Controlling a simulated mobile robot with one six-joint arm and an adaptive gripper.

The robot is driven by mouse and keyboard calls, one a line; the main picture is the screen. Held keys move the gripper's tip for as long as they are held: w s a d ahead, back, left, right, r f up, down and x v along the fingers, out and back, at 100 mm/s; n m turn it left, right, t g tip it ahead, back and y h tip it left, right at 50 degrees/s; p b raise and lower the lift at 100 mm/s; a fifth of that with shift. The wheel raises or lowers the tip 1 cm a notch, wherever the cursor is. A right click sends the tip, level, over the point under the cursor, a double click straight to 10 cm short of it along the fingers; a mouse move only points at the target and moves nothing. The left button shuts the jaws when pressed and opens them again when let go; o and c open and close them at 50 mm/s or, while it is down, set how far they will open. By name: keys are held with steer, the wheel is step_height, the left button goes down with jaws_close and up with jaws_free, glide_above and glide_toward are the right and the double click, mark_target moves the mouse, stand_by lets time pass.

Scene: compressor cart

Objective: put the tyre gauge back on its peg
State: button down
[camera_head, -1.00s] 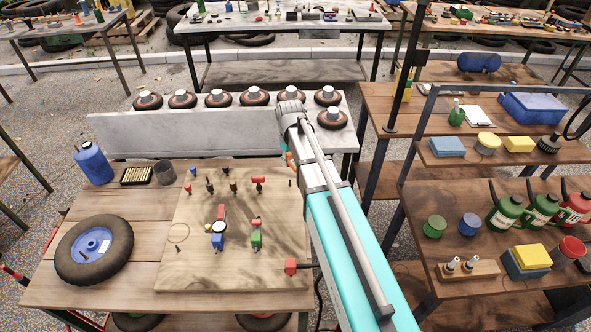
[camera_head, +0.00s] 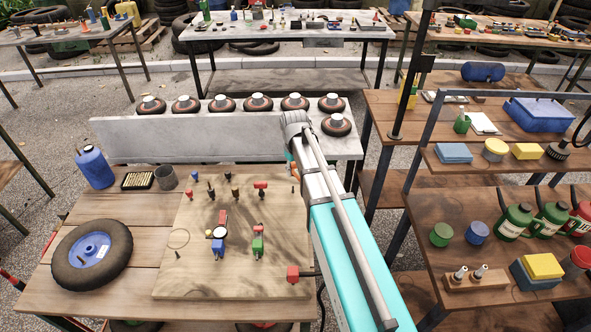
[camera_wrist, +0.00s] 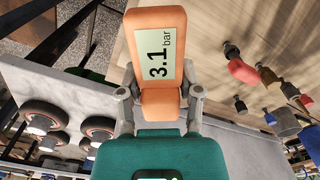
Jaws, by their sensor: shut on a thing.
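The tyre gauge is an orange block with a pale display reading 3.1 bar (camera_wrist: 160,50). In the wrist view, the two grey fingers of my gripper (camera_wrist: 160,98) are shut on its lower part. In the head view my gripper is mostly hidden behind my own arm. A wooden board (camera_head: 200,280) on the near table carries several small tools. A thin dark peg (camera_head: 294,190) near its right edge looks bare. Another short dark stub (camera_head: 178,255) shows at its lower left. I cannot tell which peg is the gauge's.
The board holds a round dial gauge (camera_head: 219,232), a green-bodied tool (camera_head: 258,243) and a red block (camera_head: 293,273). A stone slab with several small wheels (camera_head: 337,124) lies behind. Shelves (camera_head: 425,230) stand right.

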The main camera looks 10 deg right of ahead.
steer(key=shift+f+b, duration=2.35)
steer(key=shift+f, duration=0.15)
steer(key=shift+f+b, duration=1.1)
steer(key=shift+f, duration=0.05)
stand_by(0.4)
steer(key=shift+c, duration=1)
jaws_free()
steer(key=shift+r, duration=0.2)
